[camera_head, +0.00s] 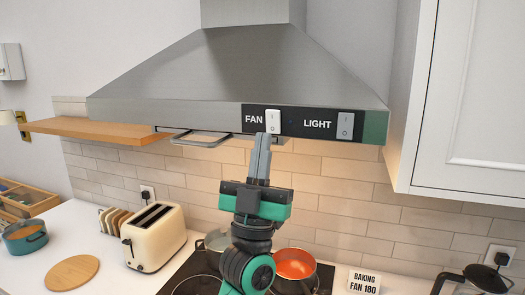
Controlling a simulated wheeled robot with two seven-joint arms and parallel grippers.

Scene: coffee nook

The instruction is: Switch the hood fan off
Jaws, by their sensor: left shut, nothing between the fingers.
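The steel hood (245,70) hangs in the middle of the head view. A black panel on its front edge carries a white rocker switch (273,121) labelled FAN and a grey rocker switch (345,125) labelled LIGHT. My left gripper (263,138) points up, shut and empty, with its fingertips at the lower edge of the fan switch. Whether the fingertips touch the switch I cannot tell. The arm hides part of the hob below. My right gripper is not in view.
A wooden shelf (95,130) joins the hood on the left. A white cabinet (470,100) stands close on the right. Below are a cream toaster (155,238), a pot of orange soup (296,264), a kettle (485,279) and a sign reading BAKING FAN 180 (364,282).

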